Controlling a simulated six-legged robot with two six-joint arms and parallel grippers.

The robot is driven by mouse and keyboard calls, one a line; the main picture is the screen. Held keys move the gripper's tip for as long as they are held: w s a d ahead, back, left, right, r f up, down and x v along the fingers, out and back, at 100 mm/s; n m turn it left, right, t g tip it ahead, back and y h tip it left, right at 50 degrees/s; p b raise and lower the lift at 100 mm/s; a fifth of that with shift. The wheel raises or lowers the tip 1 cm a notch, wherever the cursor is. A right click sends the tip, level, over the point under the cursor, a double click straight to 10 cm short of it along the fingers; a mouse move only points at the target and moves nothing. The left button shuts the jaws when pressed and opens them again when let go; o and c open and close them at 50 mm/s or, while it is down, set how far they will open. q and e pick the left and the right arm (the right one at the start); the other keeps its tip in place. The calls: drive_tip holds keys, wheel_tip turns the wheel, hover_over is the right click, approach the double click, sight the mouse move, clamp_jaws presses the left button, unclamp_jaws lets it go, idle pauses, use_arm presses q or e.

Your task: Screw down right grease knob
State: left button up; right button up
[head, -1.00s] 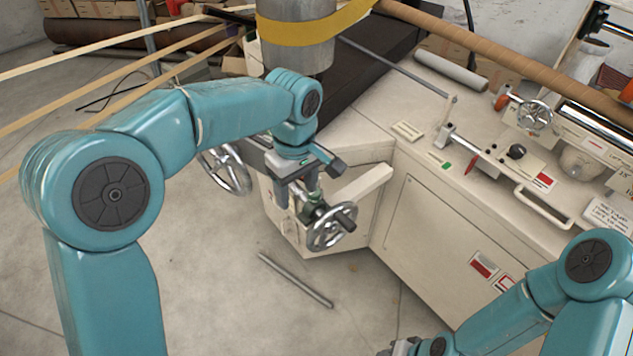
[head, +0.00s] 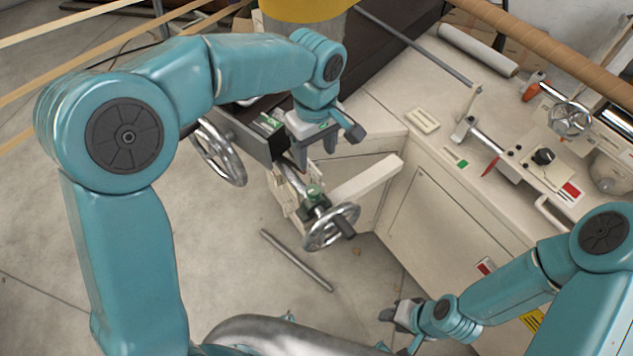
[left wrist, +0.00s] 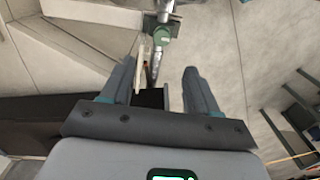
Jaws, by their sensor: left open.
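A green fitting (head: 314,192), perhaps the grease knob, sits on a metal shaft just behind a chrome handwheel (head: 331,228). A green part on the shaft also shows in the left wrist view (left wrist: 162,35). My left gripper (head: 315,166) points down just above and behind the fitting, near the shaft. It is open, and in the left wrist view its fingers (left wrist: 158,72) are apart with nothing held between them. The fitting lies beyond the fingertips there. My right gripper (head: 394,312) is low at the bottom, well away; its jaws are too small to read.
A second handwheel (head: 218,153) stands to the left of my left gripper. A pale bar (head: 365,180) juts out just right of it. The cream machine cabinet (head: 440,220) fills the right. A metal rod (head: 296,260) lies on the open floor.

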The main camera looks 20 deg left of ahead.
sight(314, 191)
use_arm(q)
drive_tip(key=f, duration=1.2)
drive_tip(key=shift+s+f, duration=0.2)
drive_tip(key=shift+s, duration=0.15)
drive_tip(key=shift+w+f, duration=0.15)
drive_tip(key=shift+f, duration=0.55)
drive_tip(key=c, duration=1)
